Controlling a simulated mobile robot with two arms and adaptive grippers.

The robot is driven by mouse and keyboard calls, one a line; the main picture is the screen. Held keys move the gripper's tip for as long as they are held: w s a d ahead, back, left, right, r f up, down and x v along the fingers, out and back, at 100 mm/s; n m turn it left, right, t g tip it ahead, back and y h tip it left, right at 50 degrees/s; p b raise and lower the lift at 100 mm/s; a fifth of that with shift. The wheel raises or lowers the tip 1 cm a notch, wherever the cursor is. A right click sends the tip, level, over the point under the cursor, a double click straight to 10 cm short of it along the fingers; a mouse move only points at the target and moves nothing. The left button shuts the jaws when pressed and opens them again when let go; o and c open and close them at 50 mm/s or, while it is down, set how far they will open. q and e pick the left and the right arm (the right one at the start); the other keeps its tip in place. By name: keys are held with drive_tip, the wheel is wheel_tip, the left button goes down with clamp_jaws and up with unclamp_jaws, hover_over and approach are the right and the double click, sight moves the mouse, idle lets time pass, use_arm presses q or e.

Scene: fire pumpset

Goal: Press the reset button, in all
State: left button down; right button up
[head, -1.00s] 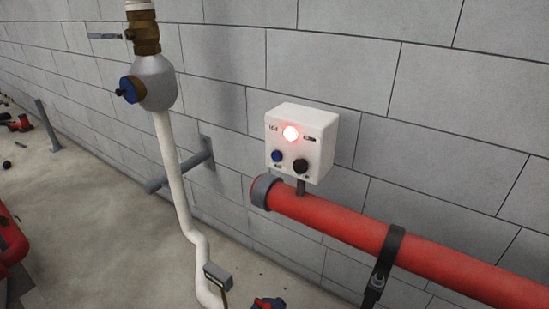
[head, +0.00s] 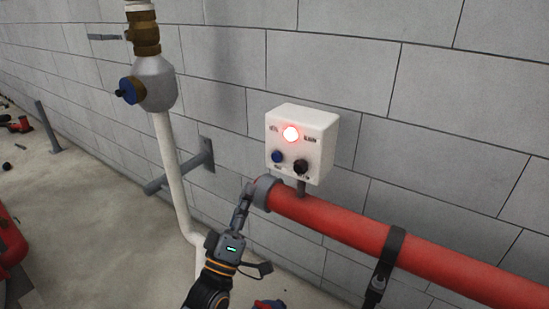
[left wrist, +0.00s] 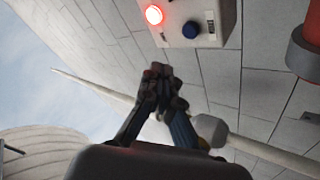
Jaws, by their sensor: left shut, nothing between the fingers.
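A white control box (head: 314,128) stands on a short stem above the red pipe. It carries a glowing red lamp (head: 291,134), a blue button (head: 278,156) at lower left and a black knob (head: 300,166) at lower right. The labels are too small to read. My left gripper (head: 250,186) is shut and empty, below and left of the box, apart from the buttons. The left wrist view shows its closed fingertips (left wrist: 160,72), with the blue button (left wrist: 191,30) and lit lamp (left wrist: 154,14) beyond them. My right gripper is not in view.
A red pipe (head: 350,227) with a grey end collar (head: 262,192) runs right below the box, close to my left fingers. A white vertical pipe (head: 168,165) with a valve (head: 155,82) stands left. A block wall (head: 440,110) lies behind.

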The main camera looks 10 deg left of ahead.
sight(277, 157)
use_arm(q)
drive_tip(key=shift+s+a+r+n+t+y, duration=0.15)
drive_tip(key=shift+a+r+n+t+y, duration=0.1)
drive_tip(key=shift+r+n+t, duration=0.25)
drive_tip(key=shift+s+a+r+n+t+y, duration=0.2)
drive_tip(key=shift+a+r+t+y, duration=0.1)
drive_tip(key=shift+r, duration=0.25)
drive_tip(key=shift+w, duration=0.15)
drive_tip(key=w+d+b, duration=0.3)
drive_tip(key=w, duration=0.5)
idle(0.8)
drive_tip(key=shift+w+d+b, duration=0.1)
drive_tip(key=shift+w+b, duration=0.05)
drive_tip(key=shift+b, duration=0.15)
drive_tip(key=shift+w+d+f, duration=0.1)
drive_tip(key=shift+w+d, duration=0.05)
drive_tip(key=shift+w, duration=0.25)
